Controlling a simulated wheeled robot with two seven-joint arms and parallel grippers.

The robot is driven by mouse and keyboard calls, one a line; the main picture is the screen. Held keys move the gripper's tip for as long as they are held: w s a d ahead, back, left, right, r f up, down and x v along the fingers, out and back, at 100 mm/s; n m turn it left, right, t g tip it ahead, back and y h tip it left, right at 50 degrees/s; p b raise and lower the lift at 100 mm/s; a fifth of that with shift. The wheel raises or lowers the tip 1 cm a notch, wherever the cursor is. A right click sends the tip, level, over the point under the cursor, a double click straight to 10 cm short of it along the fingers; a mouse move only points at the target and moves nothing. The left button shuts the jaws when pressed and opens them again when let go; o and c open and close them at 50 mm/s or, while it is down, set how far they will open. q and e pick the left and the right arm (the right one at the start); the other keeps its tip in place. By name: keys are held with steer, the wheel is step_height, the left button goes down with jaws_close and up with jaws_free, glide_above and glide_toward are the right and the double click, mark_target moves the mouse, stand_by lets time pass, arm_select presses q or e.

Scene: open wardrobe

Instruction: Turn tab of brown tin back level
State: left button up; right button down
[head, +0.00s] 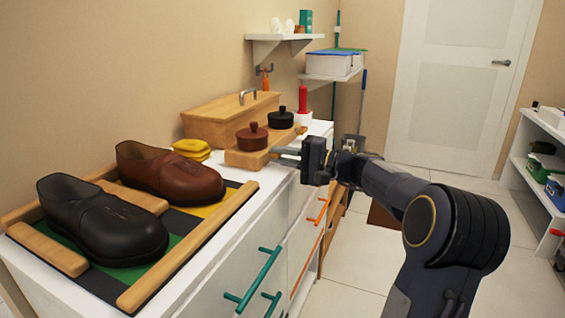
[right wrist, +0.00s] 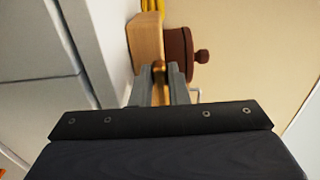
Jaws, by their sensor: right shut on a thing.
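The brown tin (head: 252,137) with a knobbed lid sits upright on a wooden stand (head: 240,158) on the white cabinet. In the right wrist view the brown tin (right wrist: 178,54) shows just beyond my fingertips, beside the stand (right wrist: 145,42). My right gripper (head: 274,156) reaches in from the right at the front of the stand. In the right wrist view its fingers (right wrist: 160,71) are closed on a small brass-coloured tab (right wrist: 158,66) by the tin. The fingers mostly hide the tab, so its tilt cannot be told. My left gripper is not in view.
A black tin (head: 281,118) stands behind the brown one. A wooden box (head: 225,118), yellow sponges (head: 191,149), a brown shoe (head: 170,170) and a black shoe (head: 100,220) share the cabinet top. Green handles (head: 255,278) stick out in front.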

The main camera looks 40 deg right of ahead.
stand_by(0.4)
steer(key=c, duration=1.4)
jaws_free()
